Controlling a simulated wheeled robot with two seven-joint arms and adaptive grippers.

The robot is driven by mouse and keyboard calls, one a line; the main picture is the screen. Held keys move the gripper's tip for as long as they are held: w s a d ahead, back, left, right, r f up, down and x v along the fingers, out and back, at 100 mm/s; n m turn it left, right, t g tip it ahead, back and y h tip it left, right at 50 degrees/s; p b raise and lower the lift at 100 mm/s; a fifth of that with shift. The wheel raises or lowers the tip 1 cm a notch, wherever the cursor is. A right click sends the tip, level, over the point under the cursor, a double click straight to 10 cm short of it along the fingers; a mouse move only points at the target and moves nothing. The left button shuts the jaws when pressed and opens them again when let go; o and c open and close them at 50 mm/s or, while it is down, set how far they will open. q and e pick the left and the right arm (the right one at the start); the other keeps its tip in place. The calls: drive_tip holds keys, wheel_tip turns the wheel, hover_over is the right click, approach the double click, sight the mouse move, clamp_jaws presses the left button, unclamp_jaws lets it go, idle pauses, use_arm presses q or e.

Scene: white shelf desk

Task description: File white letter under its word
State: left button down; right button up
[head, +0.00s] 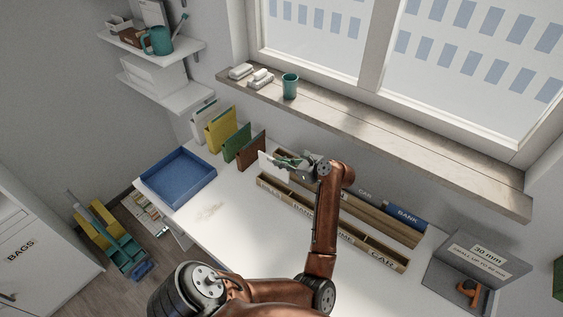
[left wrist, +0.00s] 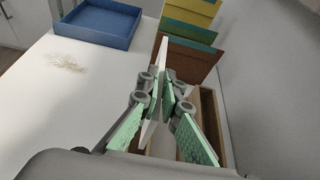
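My left gripper (head: 284,162) is shut on the white letter (head: 267,165), which stands upright between the fingers. In the left wrist view the letter (left wrist: 150,128) shows nearly edge-on between the green finger pads of the gripper (left wrist: 165,88). The wooden sorter (head: 345,233) is a long, low box with compartments and words on its front; BILLS and CAR can be read, the middle words are partly hidden by my arm. The letter is above the sorter's left end; in the wrist view the sorter (left wrist: 222,135) lies below and right of the gripper. My right gripper is not in view.
A blue tray (head: 178,178) and upright coloured folders (head: 222,133) stand left of the sorter. A grey box marked 30 mm (head: 470,262) is at right.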

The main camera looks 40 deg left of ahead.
sight(280, 178)
use_arm(q)
drive_tip(key=shift+f+b, duration=3.25)
drive_tip(key=shift+f, duration=1.6)
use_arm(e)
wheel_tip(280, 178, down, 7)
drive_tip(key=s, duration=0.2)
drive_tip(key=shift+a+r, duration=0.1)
use_arm(q)
drive_tip(key=c, duration=2.1)
unclamp_jaws()
drive_tip(key=shift+r, duration=0.15)
wheel_tip(280, 178, up, 10)
drive_tip(key=shift+f, duration=0.1)
